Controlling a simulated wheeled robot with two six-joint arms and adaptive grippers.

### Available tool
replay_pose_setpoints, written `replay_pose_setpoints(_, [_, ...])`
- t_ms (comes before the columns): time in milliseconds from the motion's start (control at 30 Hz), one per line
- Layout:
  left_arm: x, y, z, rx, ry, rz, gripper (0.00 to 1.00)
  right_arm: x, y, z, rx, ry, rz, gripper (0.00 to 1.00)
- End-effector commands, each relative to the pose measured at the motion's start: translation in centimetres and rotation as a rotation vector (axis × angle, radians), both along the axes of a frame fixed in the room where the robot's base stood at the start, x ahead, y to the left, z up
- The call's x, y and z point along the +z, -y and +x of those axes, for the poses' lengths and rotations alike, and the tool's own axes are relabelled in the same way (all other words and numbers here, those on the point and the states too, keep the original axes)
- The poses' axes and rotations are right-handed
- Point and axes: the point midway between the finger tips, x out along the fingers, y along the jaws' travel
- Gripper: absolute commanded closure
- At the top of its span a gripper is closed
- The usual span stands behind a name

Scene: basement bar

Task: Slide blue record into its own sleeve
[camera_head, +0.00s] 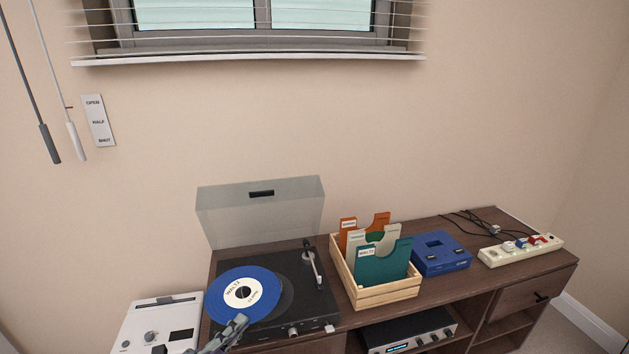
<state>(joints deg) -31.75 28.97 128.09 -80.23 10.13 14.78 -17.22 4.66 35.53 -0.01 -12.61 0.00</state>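The blue record (268,283), with a white label reading WALTZ, is over the left part of the turntable (316,314). It sits off-centre, with some of the dark platter bare to its right. My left gripper (240,321) is at the record's near edge and looks shut on it; the gap between record and platter is hard to judge. A teal sleeve (382,268) with a WALTZ tag stands at the front of a wooden crate (387,294), its notched opening upward. My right gripper is out of view.
Cream and orange sleeves (349,224) stand behind the teal one. The turntable's clear lid (262,211) is raised, and its tonearm (313,266) is right of the record. A blue box (441,254) and a power strip (521,250) stand right of the crate. A white device (160,325) is at left.

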Motion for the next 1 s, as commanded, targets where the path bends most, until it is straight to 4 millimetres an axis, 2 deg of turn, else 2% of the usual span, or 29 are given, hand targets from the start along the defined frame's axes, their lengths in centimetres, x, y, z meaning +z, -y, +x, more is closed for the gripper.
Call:
replay_pose_setpoints(200, [-3.3,-1.8,1.6,0.221,-0.005,-0.013,1.00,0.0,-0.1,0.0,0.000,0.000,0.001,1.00])
replay_pose_setpoints(300, [-4.9,-2.0,2.0,0.302,-0.005,-0.012,1.00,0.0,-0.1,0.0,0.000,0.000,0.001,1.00])
replay_pose_setpoints(500, [-6.9,-1.7,2.3,0.389,-0.006,-0.015,1.00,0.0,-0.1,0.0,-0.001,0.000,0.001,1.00])
replay_pose_setpoints(700, [-8.4,-1.2,2.5,0.446,-0.005,-0.010,1.00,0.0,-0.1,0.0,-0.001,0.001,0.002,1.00])
replay_pose_setpoints(1000, [-9.2,-0.7,2.6,0.475,0.000,-0.002,1.00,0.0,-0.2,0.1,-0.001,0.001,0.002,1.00])
